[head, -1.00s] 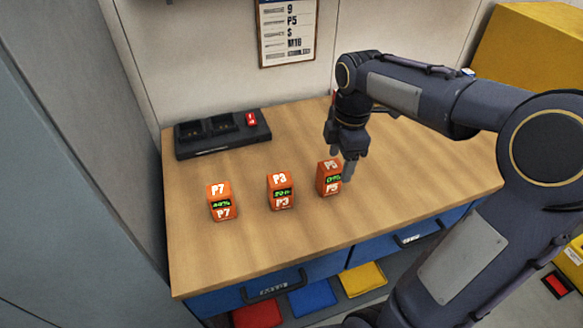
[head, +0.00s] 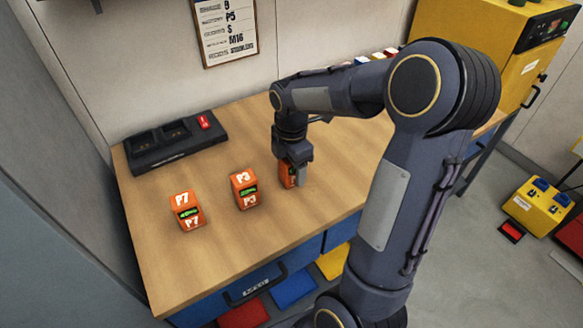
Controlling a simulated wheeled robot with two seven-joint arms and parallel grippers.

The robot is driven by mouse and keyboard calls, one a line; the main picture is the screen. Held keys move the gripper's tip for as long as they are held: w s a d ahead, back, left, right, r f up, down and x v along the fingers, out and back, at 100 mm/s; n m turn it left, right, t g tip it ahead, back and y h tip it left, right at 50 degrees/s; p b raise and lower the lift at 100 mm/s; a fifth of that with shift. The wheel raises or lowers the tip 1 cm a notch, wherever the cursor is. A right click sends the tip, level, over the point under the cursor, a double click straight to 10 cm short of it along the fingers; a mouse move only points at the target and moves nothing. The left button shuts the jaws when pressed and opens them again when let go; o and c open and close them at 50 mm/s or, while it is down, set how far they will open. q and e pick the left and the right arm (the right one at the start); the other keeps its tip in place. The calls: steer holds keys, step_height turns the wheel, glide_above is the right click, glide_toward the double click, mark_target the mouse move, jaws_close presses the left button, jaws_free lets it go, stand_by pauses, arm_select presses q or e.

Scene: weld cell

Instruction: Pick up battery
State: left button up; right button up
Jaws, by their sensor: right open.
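Three orange batteries stand in a row on the wooden workbench (head: 185,262). The left one, marked P7 (head: 187,210), and the middle one, marked P3 (head: 245,189), stand free with green displays. The right battery (head: 286,174), marked P5 in the earlier view, is mostly hidden by my right gripper (head: 293,179). That gripper points down with its fingers at the battery, and one finger shows on its right side. The jaws are open; I cannot tell whether they touch it. My left gripper is not in view.
A black charger dock (head: 176,142) with a red item (head: 205,122) in it sits at the back left. A note board (head: 224,30) hangs on the wall. A yellow cabinet (head: 480,50) stands at the right. The bench front is clear.

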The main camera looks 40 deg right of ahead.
steer(key=c, duration=1.3)
steer(key=shift+r, duration=0.15)
steer(key=shift+r, duration=0.2)
steer(key=r, duration=0.3)
steer(key=shift+s+r, duration=0.15)
steer(key=shift+s, duration=0.1)
steer(key=s+r, duration=0.3)
steer(key=s, duration=0.1)
steer(key=s+r, duration=0.3)
steer(key=s, duration=0.2)
steer(key=s+r+b, duration=0.1)
steer(key=s+r, duration=0.2)
steer(key=s, duration=0.1)
steer(key=shift+s+a+r, duration=0.15)
steer(key=shift+a, duration=0.05)
